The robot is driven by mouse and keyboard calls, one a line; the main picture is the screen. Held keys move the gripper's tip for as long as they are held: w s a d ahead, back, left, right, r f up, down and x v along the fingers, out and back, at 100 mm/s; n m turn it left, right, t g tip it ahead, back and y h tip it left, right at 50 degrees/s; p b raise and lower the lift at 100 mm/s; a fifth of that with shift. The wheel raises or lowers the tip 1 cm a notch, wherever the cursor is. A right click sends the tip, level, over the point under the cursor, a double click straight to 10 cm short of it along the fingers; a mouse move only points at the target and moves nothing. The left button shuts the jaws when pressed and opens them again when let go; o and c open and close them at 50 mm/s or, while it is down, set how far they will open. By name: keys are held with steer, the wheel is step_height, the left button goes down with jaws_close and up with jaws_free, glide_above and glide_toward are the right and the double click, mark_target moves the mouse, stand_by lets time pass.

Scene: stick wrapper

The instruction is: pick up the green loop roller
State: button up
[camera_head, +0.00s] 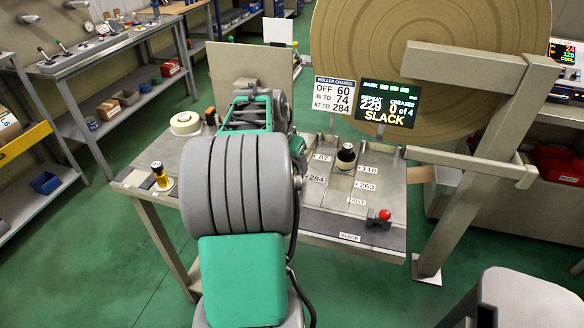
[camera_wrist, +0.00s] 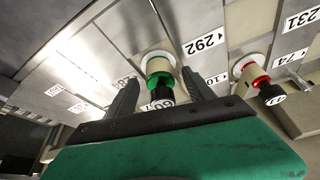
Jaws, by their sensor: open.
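The green loop roller (camera_wrist: 159,73) shows in the wrist view as a cream and green cylinder on a round white base, with a black end marked with a number. My gripper (camera_wrist: 158,80) is open, one dark finger on each side of this roller. The roller lies between the fingers in the picture; I cannot tell whether either finger touches it. In the head view my own arm covers the gripper, and I cannot make out the green roller there.
A red-banded roller (camera_wrist: 251,73) stands to the right in the wrist view. In the head view, a yellow-banded roller (camera_head: 161,178) stands at the bench's left corner. A black-topped roller (camera_head: 346,156), a red button (camera_head: 384,215) and a SLACK display (camera_head: 388,103) are on the right.

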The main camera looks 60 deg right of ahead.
steer(key=shift+d+f, duration=0.3)
steer(key=shift+f, duration=0.3)
steer(key=shift+c, duration=0.3)
jaws_close()
